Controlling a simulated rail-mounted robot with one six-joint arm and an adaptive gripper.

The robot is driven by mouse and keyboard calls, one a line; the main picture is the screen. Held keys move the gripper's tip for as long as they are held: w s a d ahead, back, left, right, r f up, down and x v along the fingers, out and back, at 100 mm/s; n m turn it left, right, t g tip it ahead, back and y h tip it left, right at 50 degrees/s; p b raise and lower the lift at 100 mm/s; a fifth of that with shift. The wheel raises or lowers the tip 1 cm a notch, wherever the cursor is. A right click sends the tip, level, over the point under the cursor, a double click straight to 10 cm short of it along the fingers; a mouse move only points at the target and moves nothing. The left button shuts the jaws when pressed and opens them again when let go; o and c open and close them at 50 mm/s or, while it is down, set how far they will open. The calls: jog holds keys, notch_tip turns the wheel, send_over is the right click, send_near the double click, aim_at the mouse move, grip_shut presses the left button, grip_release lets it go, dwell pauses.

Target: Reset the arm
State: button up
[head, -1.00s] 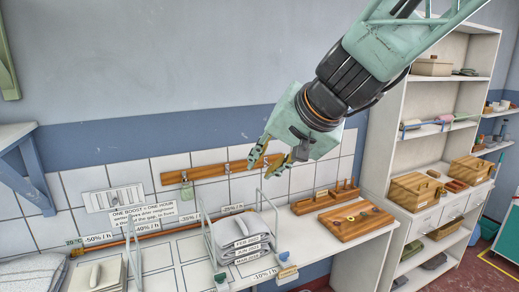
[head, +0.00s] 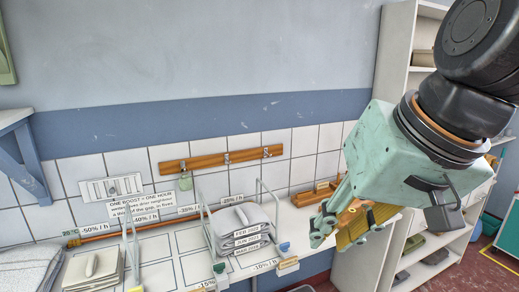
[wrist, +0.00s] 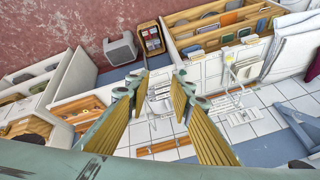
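My gripper (head: 338,238) hangs at the right of the head view, in front of the bench's right end and the shelf unit. Its fingers point down and to the left. In the wrist view my gripper (wrist: 160,88) shows two yellow-padded fingers with a clear gap between them and nothing held. The gripper looks well above the bench and apart from it. My arm hides much of the shelf unit in the head view.
A stack of grey folded cloths (head: 240,225) stands on the bench between wire frames. A wooden rail with hooks (head: 222,159) is on the tiled wall. A white shelf unit (head: 397,50) stands at the right. The air left of my arm is free.

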jog(key=s+d+f+h+b, duration=0.1)
jog(key=s+d+f, duration=0.1)
jog(key=s+d, duration=0.2)
jog(key=s+d+f+g+h+b, duration=0.1)
jog(key=s+d+f, duration=0.2)
jog(key=s+d, duration=0.2)
jog(key=s, duration=0.3)
jog(key=shift+s+f+h, duration=0.25)
jog(key=shift+f+h, duration=0.05)
jog(key=shift+f, duration=0.05)
jog(key=shift+a, duration=0.1)
dwell(0.4)
